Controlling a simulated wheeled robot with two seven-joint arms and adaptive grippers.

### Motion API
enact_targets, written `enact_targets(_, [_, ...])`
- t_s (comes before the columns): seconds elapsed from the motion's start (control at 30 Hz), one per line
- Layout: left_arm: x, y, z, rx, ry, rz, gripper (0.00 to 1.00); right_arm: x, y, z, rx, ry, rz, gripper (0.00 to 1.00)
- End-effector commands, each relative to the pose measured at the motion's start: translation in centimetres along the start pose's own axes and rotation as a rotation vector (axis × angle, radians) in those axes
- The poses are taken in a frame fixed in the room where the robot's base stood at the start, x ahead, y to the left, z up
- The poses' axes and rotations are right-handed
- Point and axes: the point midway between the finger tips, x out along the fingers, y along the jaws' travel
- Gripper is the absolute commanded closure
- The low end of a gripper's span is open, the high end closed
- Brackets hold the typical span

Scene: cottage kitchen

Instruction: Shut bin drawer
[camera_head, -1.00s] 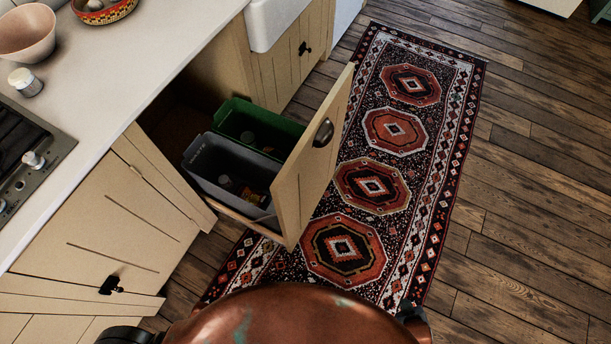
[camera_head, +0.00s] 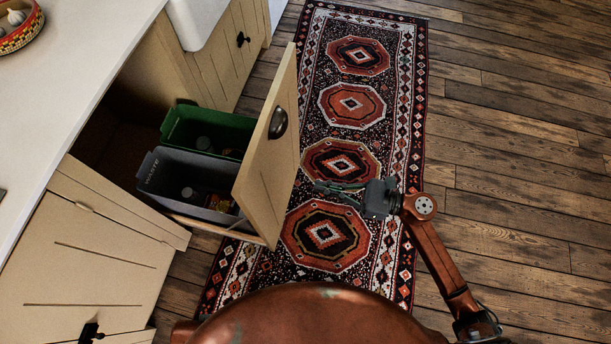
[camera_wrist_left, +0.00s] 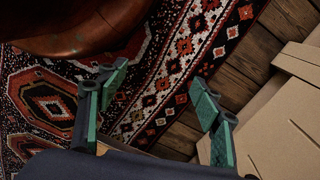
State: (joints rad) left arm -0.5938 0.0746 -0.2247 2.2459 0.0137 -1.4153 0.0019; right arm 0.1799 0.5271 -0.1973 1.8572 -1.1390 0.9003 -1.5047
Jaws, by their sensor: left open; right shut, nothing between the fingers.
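The bin drawer's cream front panel (camera_head: 268,150) stands pulled out from the cabinet, with a dark cup handle (camera_head: 278,122) on its outer face. Behind the panel are a green bin (camera_head: 222,128) and a grey bin (camera_head: 165,185) with a few items inside. My right gripper (camera_head: 325,188) is shut and empty, to the right of the panel over the rug, apart from it and lower than the handle in the picture. My left gripper (camera_wrist_left: 155,103) is open and empty in the left wrist view, above the rug; it is not in the head view.
A patterned rug (camera_head: 352,105) covers the wooden floor (camera_head: 510,160) in front of the drawer. The white counter (camera_head: 75,75) runs along the left above cream cabinets (camera_head: 85,255). A white sink (camera_head: 195,22) is at the top. The floor on the right is clear.

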Motion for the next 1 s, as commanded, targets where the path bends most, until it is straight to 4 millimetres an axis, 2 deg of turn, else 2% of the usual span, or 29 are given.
enact_targets(0.47, [-5.4,0.8,0.1,-0.004,0.001,0.015,0.40,9.3,-0.1,0.0,0.005,-0.006,-0.001,1.00])
enact_targets(0.7, [-3.8,1.6,-1.3,0.006,0.052,0.037,0.40,12.3,-0.1,0.0,0.007,-0.004,-0.003,1.00])
enact_targets(1.0, [-3.5,1.7,-1.7,0.008,0.068,0.042,0.40,13.0,-0.1,0.1,0.009,-0.004,-0.004,1.00])
